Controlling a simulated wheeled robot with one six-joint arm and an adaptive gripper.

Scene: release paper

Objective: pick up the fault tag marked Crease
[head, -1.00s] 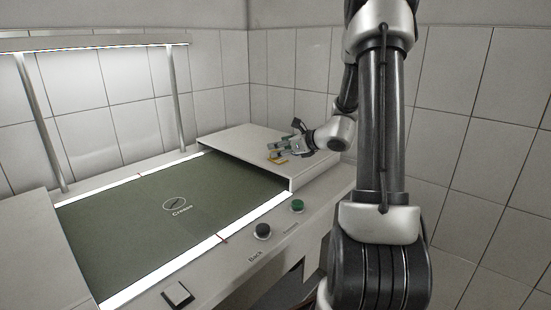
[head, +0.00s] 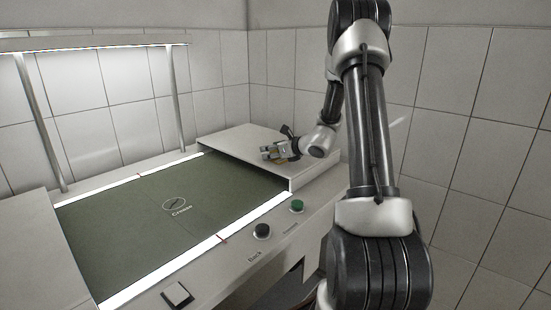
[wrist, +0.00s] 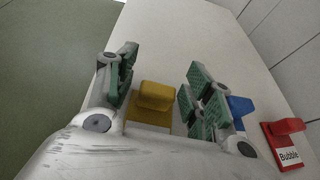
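A yellow tag (wrist: 152,97) stands on the white surface between my gripper's fingers in the wrist view; its label is not readable. A blue tag (wrist: 240,105) is partly hidden behind the right finger. A red tag (wrist: 283,145) at the right reads "Bubble". I cannot read "Crease" on any tag. My gripper (wrist: 162,66) is open, with green pads either side of the yellow tag and gaps between. In the head view my gripper (head: 268,153) is low over the white cover and largely hides the tags.
The white cover (head: 235,139) adjoins the green sheet (head: 125,220), which shows a circled mark and the word "Crease" (head: 181,210). A black button (head: 262,231) and a green button (head: 297,206) are on the front panel. Tiled walls stand behind and right.

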